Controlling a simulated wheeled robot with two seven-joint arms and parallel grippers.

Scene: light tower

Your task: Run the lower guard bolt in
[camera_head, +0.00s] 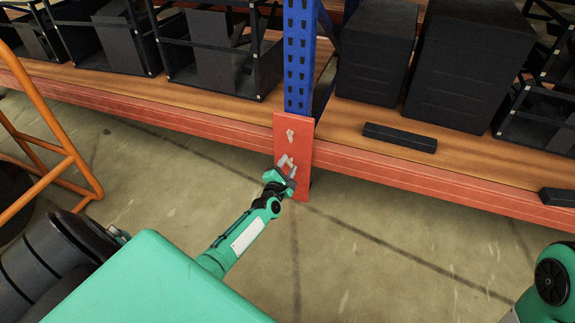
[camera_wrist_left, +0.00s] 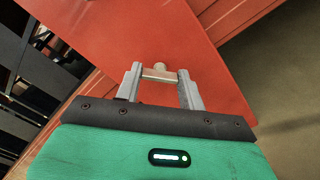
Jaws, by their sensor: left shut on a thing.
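The orange-red guard plate (camera_head: 293,132) stands upright at the foot of the blue rack post (camera_head: 299,60). It also fills much of the left wrist view (camera_wrist_left: 140,35). An upper pale bolt (camera_head: 290,135) shows on the guard's face. My left gripper (camera_head: 287,165) is at the guard's lower part, below that bolt. In the left wrist view its two grey fingers (camera_wrist_left: 160,78) are shut on the lower guard bolt (camera_wrist_left: 159,69), a small tan piece against the plate. How deep the bolt sits cannot be told. My right gripper is out of view.
An orange shelf beam (camera_head: 420,186) runs along both sides of the guard. Dark boxes (camera_head: 470,60) and a black bar (camera_head: 400,137) lie on the wooden shelf. An orange rail frame (camera_head: 60,150) stands at left. The concrete floor (camera_head: 370,260) before the rack is clear.

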